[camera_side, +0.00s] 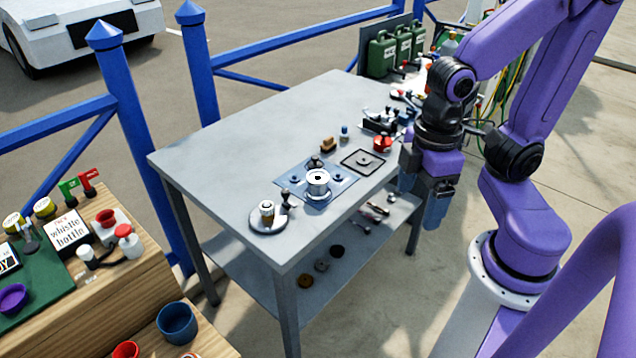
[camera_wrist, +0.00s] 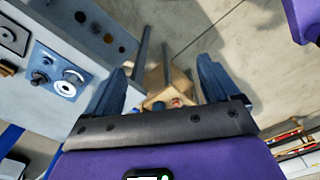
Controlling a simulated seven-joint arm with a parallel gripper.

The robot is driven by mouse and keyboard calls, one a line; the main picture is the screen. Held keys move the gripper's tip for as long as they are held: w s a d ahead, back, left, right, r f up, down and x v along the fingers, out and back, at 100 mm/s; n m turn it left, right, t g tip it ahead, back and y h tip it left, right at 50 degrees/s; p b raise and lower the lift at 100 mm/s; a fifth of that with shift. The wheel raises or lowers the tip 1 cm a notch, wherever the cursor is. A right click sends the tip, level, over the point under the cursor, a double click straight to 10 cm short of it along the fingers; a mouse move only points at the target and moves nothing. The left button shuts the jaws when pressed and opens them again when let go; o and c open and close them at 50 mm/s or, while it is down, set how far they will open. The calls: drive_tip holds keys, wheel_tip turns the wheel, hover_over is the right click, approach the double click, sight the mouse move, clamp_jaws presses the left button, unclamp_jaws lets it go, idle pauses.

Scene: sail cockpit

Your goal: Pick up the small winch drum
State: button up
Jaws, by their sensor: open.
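A short silver drum with a dark centre (camera_side: 317,182) stands upright on a blue-grey plate (camera_side: 345,184) near the table's front edge. It looks like a winch drum, and it also shows in the wrist view (camera_wrist: 67,88). My gripper (camera_side: 421,200) is open and empty, pointing down off the table's right side, apart from both. The fingers also show in the wrist view (camera_wrist: 162,68).
The grey table (camera_side: 225,150) is bare at its back left. A small dark knob (camera_side: 314,162) is beside the drum. A lower shelf (camera_side: 340,280) holds small parts.

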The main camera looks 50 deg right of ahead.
drive_tip(key=w+a+m, duration=0.2)
drive_tip(key=w+m, duration=0.7)
drive_tip(key=w, duration=0.1)
drive_tip(key=m, duration=2)
hover_over(318, 178)
drive_tip(key=f, duration=1.2)
drive_tip(key=shift+d+f, duration=0.3)
drive_tip(key=shift+f, duration=0.1)
drive_tip(key=shift+a+f, duration=0.15)
drive_tip(key=shift+f, duration=1.2)
drive_tip(key=shift+a+f, duration=0.1)
drive_tip(key=shift+f, duration=1.25)
drive_tip(key=shift+c, duration=0.4)
